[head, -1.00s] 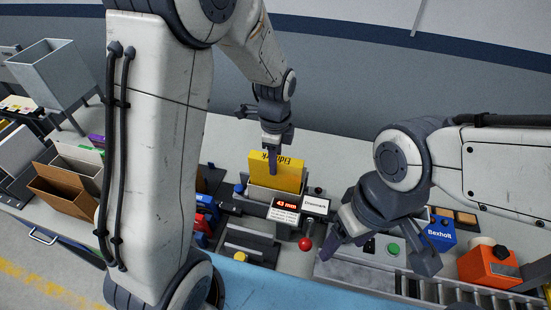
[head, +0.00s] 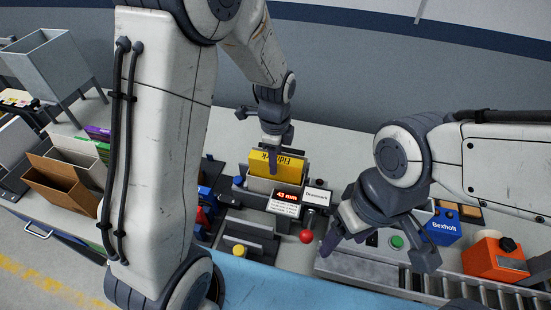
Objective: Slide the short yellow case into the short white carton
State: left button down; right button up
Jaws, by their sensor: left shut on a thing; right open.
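The short yellow case (head: 290,167) with upside-down dark lettering stands upright at the middle of the head view. My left gripper (head: 273,158) is above it and shut on it, one finger across its front face. Its lower part is hidden behind the front wall of a whitish box, which looks like the short white carton (head: 261,185), held in a grey fixture. How deep the case sits inside is hidden. My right gripper (head: 378,250) is open and empty, over the bench to the right of the fixture.
A display reading 43 mm (head: 287,197) and a red ball knob (head: 306,237) stand in front of the carton. A blue box (head: 442,228), an orange box (head: 494,259) and a roller track are at right. Brown cartons (head: 62,184) and a grey hopper (head: 50,68) are at left.

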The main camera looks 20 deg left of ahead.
pick_arm(q)
jog(key=shift+f+b, duration=0.65)
jog(key=shift+f, duration=0.45)
jog(key=shift+c, duration=2.2)
grip_release()
jog(key=shift+w, duration=0.1)
jog(key=shift+r, duration=0.1)
notch_tip(320, 180, up, 3)
jog(key=p, duration=0.3)
jog(key=shift+w+r, duration=0.1)
jog(key=shift+r, duration=0.05)
jog(key=shift+s+r+p, duration=0.2)
jog(key=shift+r+p, duration=1.5)
jog(key=shift+r, duration=0.15)
